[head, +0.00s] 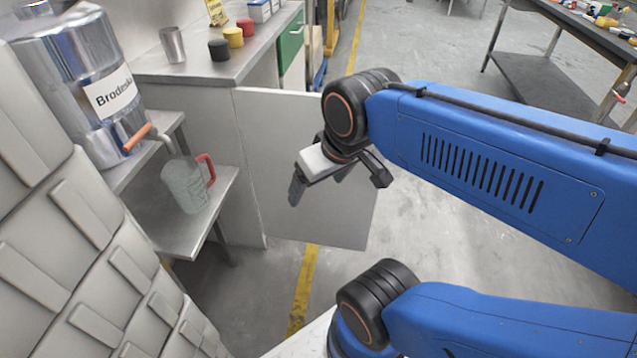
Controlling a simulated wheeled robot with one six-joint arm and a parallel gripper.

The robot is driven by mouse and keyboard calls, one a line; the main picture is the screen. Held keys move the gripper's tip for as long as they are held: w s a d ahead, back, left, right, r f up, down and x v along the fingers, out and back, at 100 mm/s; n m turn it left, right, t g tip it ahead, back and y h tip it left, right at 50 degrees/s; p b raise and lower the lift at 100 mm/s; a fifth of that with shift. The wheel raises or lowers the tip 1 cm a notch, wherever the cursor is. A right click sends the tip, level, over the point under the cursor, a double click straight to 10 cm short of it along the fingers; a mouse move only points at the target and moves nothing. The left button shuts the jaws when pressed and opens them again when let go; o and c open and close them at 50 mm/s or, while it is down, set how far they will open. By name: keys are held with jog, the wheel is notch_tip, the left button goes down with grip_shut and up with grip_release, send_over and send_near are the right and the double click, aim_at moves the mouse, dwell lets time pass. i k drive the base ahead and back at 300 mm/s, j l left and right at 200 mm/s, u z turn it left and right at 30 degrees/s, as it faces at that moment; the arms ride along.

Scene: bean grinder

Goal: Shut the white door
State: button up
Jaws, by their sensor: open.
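The white door (290,218) is a flat, pale panel below the end of the metal counter, in the middle of the head view. It stands swung out from the cabinet (225,150), with its hinge side at the left and its free edge to the right. My gripper (318,198) is open and empty, with its dark fingers pointing down in front of the door. It covers the upper right part of the door. I cannot tell whether the fingers touch the panel.
A metal dispenser labelled "Brodeska" (85,85) and a glass jug with a red handle (187,183) stand on shelves at the left. A metal cup (172,45) and small coloured jars (234,37) stand on the counter (150,68). Floor (430,235) right of the door is clear.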

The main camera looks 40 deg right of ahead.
aim_at(276, 125)
jog(key=k+l+u, duration=0.25)
jog(key=k+l, duration=0.55)
jog(key=k, duration=0.15)
